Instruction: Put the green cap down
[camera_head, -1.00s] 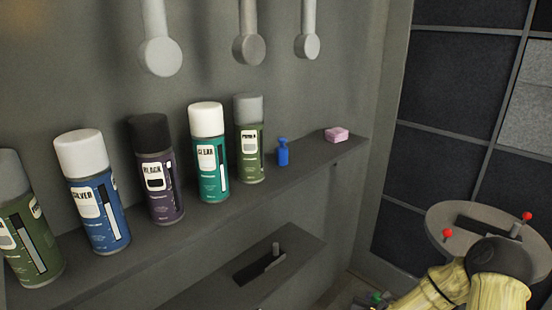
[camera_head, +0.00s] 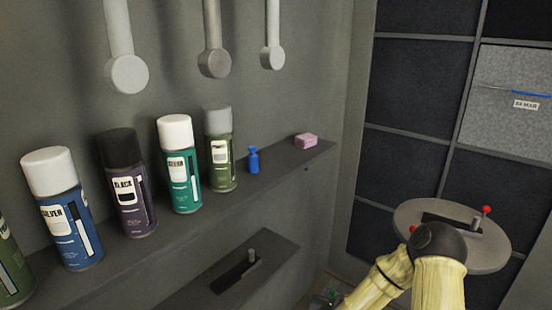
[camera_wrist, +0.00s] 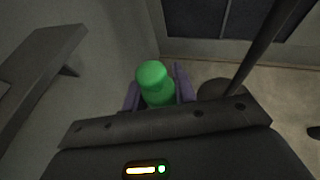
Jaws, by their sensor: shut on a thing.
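The green cap (camera_wrist: 154,82) shows in the wrist view, held between the two purple fingers of my gripper (camera_wrist: 160,93). My gripper is shut on it. The cap is rounded on top with a wider part below, and its lower end is hidden. In the head view only a small, blurred bit of green (camera_head: 332,293) shows at the bottom edge, by my arm. The floor shows behind the cap in the wrist view.
A wall shelf (camera_head: 262,205) holds several spray cans, a small blue bottle (camera_head: 253,160) and a pink block (camera_head: 306,140). A lower slotted shelf (camera_head: 282,250) is below it. A dark pole (camera_wrist: 262,50) rises beside my gripper.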

